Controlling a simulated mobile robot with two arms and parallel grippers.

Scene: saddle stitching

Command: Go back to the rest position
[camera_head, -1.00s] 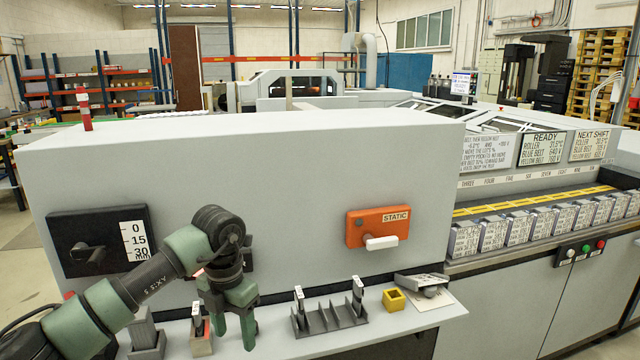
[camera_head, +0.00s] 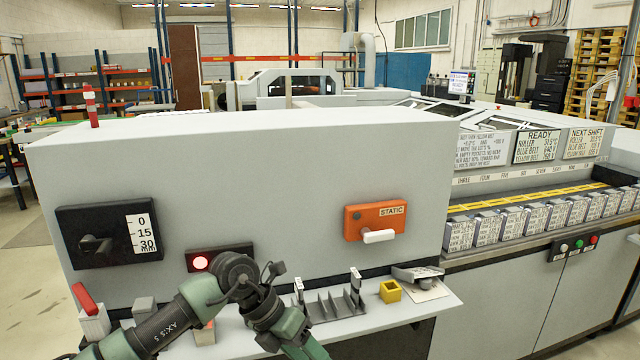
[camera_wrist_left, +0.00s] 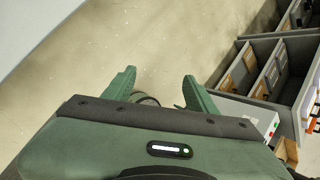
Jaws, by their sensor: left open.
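My left arm comes in from the lower left in the head view. Its gripper (camera_head: 300,345) hangs low in front of the machine's shelf, partly cut off by the bottom edge. In the left wrist view the two green fingers (camera_wrist_left: 160,90) stand apart with nothing between them, and bare floor shows beyond. The gripper is apart from the rack and the other shelf items as far as I can see. My right gripper is not in view.
Grey bins (camera_wrist_left: 270,75) show in the wrist view.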

